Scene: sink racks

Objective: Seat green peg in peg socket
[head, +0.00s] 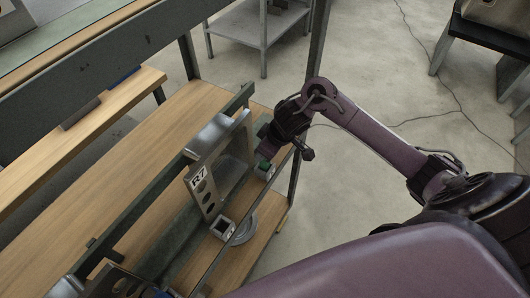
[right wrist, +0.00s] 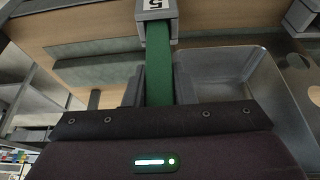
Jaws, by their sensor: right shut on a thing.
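My right gripper (head: 268,152) is at the right end of the rack in the head view, pointing down. In the right wrist view, its dark fingers (right wrist: 158,93) are shut on the green peg (right wrist: 159,62). The peg's far end meets a grey square socket block (right wrist: 157,12) labelled 5. I cannot tell how far the end is inside it. In the head view only a bit of the green peg (head: 264,164) shows, just above the socket block (head: 265,173). My left gripper is not clearly seen.
A metal plate marked R7 (head: 199,182) stands left of my right gripper. Another grey square block (head: 222,228) and a round grey piece (head: 244,231) lie nearer. A grey bin (right wrist: 225,72) is beside the peg in the wrist view. Rack rails and a post (head: 310,90) are close.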

